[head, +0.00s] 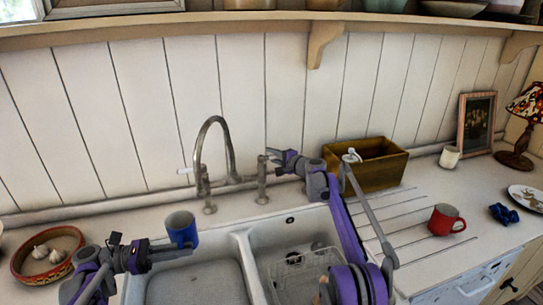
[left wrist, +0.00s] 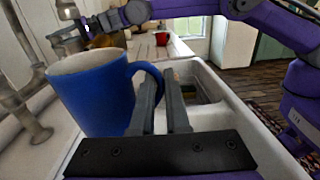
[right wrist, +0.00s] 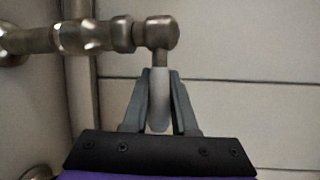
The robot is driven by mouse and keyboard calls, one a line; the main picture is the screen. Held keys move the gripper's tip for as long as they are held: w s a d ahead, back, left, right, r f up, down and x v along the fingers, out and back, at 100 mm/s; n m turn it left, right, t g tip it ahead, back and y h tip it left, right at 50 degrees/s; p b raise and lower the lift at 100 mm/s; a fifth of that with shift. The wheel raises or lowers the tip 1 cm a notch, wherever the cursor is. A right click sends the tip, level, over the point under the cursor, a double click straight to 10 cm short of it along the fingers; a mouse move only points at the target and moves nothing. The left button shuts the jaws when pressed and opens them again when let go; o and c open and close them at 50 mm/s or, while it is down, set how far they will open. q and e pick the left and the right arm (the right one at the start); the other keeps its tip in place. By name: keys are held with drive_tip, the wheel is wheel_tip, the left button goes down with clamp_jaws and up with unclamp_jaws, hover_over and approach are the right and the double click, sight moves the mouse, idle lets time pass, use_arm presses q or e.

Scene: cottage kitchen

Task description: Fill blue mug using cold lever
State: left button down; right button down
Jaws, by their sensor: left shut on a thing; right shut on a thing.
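The blue mug (head: 182,230) is upright over the left rim of the sink in the head view, left of the tap spout (head: 230,150). My left gripper (head: 148,256) is shut on its handle, which shows between the fingers (left wrist: 160,110) in the left wrist view; the mug body (left wrist: 95,95) is left of them. My right gripper (head: 278,160) is at the tap's right-hand valve (head: 262,182). In the right wrist view its fingers (right wrist: 158,105) are shut on the white lever (right wrist: 159,98) below a metal valve end (right wrist: 158,33). No water shows; the mug's inside is only partly seen.
The double sink (head: 245,240) has a wire rack (head: 298,275) in its right basin. A wooden box (head: 375,170) and a red mug (head: 446,220) stand on the right counter. A bowl with garlic (head: 45,255) is at left. My right arm crosses the right basin.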

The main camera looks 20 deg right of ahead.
idle(0.3)
drive_tip(key=shift+s+m+t+h, duration=0.35)
drive_tip(key=shift+m+h, duration=0.35)
drive_tip(key=shift+h, duration=0.3)
drive_tip(key=shift+s+d+m+t+h, duration=0.15)
drive_tip(key=shift+s+m+h, duration=0.2)
drive_tip(key=shift+m+h, duration=0.55)
drive_tip(key=shift+s+d+m+t+h, duration=0.25)
drive_tip(key=shift+m+h, duration=0.35)
drive_tip(key=shift+h, duration=0.6)
drive_tip(key=shift+a, duration=0.1)
drive_tip(key=c, duration=0.7)
unclamp_jaws()
drive_tip(key=s+r, duration=0.1)
drive_tip(key=s, duration=1.1)
drive_tip(key=shift+r, duration=0.4)
